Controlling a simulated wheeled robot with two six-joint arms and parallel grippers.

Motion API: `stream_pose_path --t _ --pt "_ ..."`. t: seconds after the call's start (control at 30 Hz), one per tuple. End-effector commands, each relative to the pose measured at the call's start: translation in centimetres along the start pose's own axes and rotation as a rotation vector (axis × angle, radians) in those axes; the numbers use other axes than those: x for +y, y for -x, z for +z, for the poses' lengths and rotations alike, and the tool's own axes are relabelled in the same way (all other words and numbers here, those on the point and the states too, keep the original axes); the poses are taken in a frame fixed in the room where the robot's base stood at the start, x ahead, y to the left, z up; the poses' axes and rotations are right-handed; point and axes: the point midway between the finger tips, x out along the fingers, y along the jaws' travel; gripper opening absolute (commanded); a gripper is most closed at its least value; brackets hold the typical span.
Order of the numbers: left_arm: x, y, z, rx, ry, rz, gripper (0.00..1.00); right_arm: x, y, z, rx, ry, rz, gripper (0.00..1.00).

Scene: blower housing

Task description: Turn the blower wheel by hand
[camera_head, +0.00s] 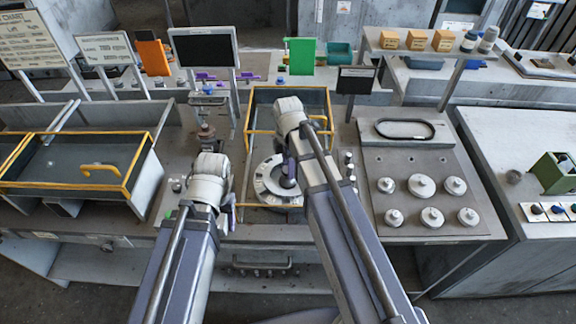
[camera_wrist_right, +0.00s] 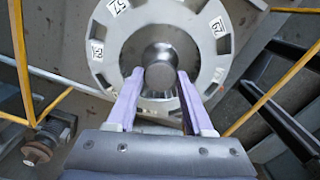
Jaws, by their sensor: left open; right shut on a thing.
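The blower wheel (camera_head: 267,186) is a pale disc lying inside the yellow-edged housing (camera_head: 261,97) at the middle of the bench. In the right wrist view the wheel (camera_wrist_right: 105,42) shows dark slots around its rim and small white number labels, 57 among them. A round metal hub knob (camera_wrist_right: 160,60) stands at its centre. My right gripper (camera_wrist_right: 158,76) is shut on this knob, one purple finger on each side. In the head view my right arm covers part of the wheel. My left gripper (camera_head: 231,216) is open, left of the wheel and apart from it; its fingertips are mostly hidden.
A dark tray with yellow rails (camera_head: 126,190) is at the left. A plate with several round metal knobs (camera_head: 421,185) is to the right. A dark screen (camera_head: 204,47) and a green panel (camera_head: 300,56) stand behind. A metal fixture (camera_head: 206,133) rises behind my left wrist.

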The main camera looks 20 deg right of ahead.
Motion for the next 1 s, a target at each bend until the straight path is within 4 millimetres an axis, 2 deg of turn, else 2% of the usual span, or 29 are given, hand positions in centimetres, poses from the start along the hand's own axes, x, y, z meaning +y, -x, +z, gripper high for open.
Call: stream_pose_path --t 0.67,0.7,0.93,1.0 --pt "0.0 -0.01 0.0 0.0 0.0 0.0 0.57 -0.02 -0.01 0.0 0.0 0.054 0.0 0.0" --pt "0.0 -0.01 0.0 0.0 0.0 0.0 0.57 -0.02 -0.01 0.0 0.0 0.054 0.0 0.55" --pt "0.0 0.0 0.0 0.0 0.0 0.0 0.57 -0.01 0.0 0.0 0.0 0.053 0.0 0.81" --pt "0.0 0.0 0.0 0.0 0.0 0.0 0.57 -0.01 0.0 0.0 0.0 0.053 0.0 0.82"
